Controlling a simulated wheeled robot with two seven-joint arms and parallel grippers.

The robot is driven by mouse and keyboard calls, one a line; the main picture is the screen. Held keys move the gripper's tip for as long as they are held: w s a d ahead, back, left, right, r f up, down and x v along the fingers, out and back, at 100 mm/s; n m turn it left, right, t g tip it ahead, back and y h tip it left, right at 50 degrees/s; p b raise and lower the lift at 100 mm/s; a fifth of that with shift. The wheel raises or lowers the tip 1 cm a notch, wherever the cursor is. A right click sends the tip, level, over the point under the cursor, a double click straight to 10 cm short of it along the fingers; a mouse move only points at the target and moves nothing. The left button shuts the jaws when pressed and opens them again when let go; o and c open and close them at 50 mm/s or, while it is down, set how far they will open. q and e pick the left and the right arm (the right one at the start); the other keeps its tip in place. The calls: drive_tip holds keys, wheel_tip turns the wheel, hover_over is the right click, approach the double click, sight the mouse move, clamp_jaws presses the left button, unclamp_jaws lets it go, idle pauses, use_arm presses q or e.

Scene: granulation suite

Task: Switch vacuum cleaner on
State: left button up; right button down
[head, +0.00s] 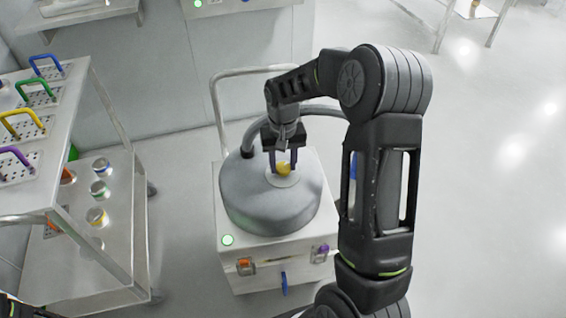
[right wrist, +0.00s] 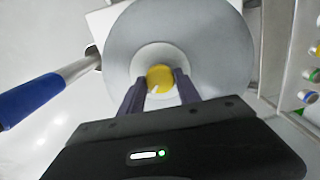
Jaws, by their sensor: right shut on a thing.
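The vacuum cleaner is a white box (head: 262,275) with a round grey lid (head: 250,205), standing on the floor in the middle of the head view. A yellow knob (head: 284,170) sits on a pale disc on the lid; it also shows in the right wrist view (right wrist: 160,78). My right gripper (head: 283,163) points down at the lid, its two fingers on either side of the knob and shut on it. A green light (head: 227,240) glows on the box's front left corner.
A metal trolley (head: 127,180) stands at the left, with blue, green, yellow and purple handled pieces on top and several jars (head: 98,190) below. A hose (head: 325,110) and a push handle (head: 215,95) rise behind the lid. The floor at the right is clear.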

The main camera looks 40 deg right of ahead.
sight(283, 167)
idle(0.4)
drive_tip(key=c, duration=0.9)
unclamp_jaws()
drive_tip(key=shift+o, duration=0.2)
wheel_tip(283, 167, up, 8)
drive_tip(key=shift+f+p, duration=0.1)
drive_tip(key=shift+p, duration=0.3)
